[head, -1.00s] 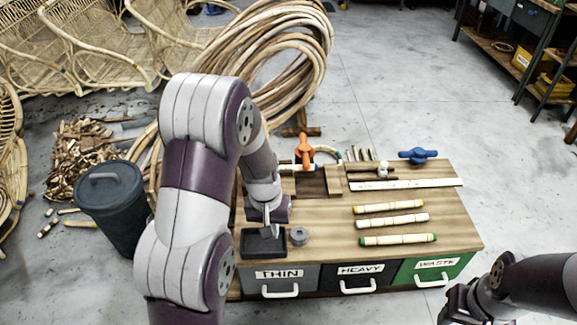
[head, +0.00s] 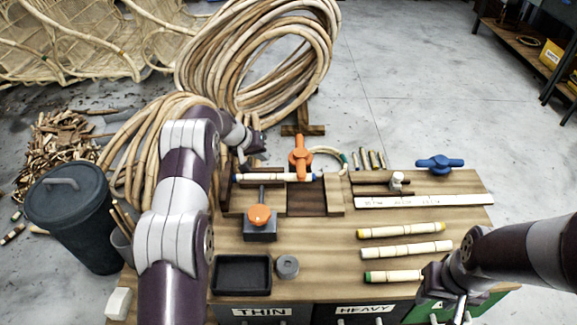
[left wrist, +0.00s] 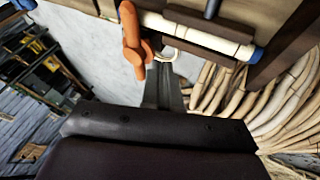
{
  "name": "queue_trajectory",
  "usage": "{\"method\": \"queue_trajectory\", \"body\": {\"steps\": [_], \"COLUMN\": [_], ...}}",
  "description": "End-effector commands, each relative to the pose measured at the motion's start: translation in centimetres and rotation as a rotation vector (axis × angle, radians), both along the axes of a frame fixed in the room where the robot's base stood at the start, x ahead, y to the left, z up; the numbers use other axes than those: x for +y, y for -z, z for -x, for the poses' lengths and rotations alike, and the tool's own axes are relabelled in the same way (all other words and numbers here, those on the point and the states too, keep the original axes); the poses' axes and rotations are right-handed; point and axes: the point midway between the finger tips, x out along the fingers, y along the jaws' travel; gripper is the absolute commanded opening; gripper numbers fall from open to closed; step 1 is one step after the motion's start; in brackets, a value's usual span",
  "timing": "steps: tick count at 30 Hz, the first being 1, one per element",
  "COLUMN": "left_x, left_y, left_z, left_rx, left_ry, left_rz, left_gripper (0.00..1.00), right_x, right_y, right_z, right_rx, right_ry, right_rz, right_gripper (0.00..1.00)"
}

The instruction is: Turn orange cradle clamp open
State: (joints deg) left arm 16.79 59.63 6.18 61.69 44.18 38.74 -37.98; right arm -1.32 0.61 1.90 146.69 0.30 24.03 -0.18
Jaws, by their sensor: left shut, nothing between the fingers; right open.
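The orange cradle clamp (head: 299,156) stands at the back of the wooden bench, over a pale rattan piece (head: 262,177) with a blue end. In the left wrist view the orange clamp (left wrist: 133,45) lies close beyond my fingers, with the rattan piece (left wrist: 200,34) beside it. My left gripper (head: 254,147) is left of the clamp in the head view, behind the rattan piece; its fingers (left wrist: 163,88) are shut and empty. I cannot tell whether they touch the clamp. My right gripper (head: 447,305) is open at the bench's front right.
A blue clamp (head: 439,164) stands at the back right. An orange-knobbed block (head: 260,230), a black tray (head: 241,288) and a grey cylinder (head: 287,267) are on the left. Several rattan pieces (head: 407,252) lie on the right. A large rattan coil (head: 215,75) rises behind.

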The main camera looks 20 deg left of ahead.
Motion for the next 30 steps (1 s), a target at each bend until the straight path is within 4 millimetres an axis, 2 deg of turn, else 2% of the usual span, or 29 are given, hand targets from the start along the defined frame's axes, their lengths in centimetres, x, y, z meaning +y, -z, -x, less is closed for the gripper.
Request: {"method": "queue_trajectory", "body": {"steps": [5,18,24,30], "left_x": [-0.4,-3.4,-6.1,-7.0], "left_y": [1.4,9.2,9.2,9.1], "left_z": [-0.5,-4.7,-5.4,-5.6], "left_rx": [0.003,0.001,0.001,0.001], "left_ry": [0.000,0.002,0.000,-0.001], "left_rz": [0.001,-0.002,-0.001,0.000], "left_gripper": [0.00,0.00,0.00,0.00], "right_x": [0.0,0.0,0.0,0.0], "right_y": [0.5,3.7,4.2,4.3], "right_z": [0.0,0.0,0.0,0.0], "right_rx": [0.000,0.000,0.000,0.000], "right_ry": [0.000,0.000,0.000,0.000], "right_rz": [0.000,0.000,0.000,0.000], "right_gripper": [0.43,0.43,0.43,0.43]}}
